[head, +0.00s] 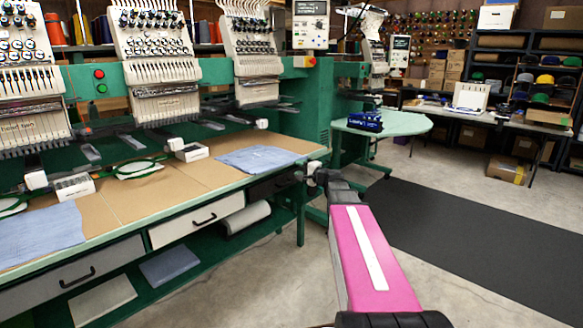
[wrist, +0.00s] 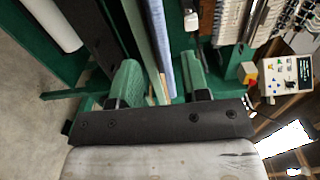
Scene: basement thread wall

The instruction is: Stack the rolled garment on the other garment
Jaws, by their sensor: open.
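A light blue garment (head: 258,159) lies flat on the right end of the tan worktable (head: 140,195). Another light blue garment (head: 40,237) lies at the table's near left. A dark blue bundle (head: 366,121) sits on the green side table (head: 405,122); I cannot tell whether it is the rolled garment. My gripper (head: 310,172) is at the worktable's right front corner, right of the nearer blue garment. In the wrist view my gripper (wrist: 160,82) is open and empty, with a blue garment strip (wrist: 160,45) beyond its fingers.
Embroidery heads (head: 160,70) stand over the worktable, with hoops (head: 137,168) and small white boxes below them. Drawers (head: 197,219) line its front. A pale roll (head: 246,218) lies on the lower shelf. A black mat (head: 480,235) covers clear floor at right.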

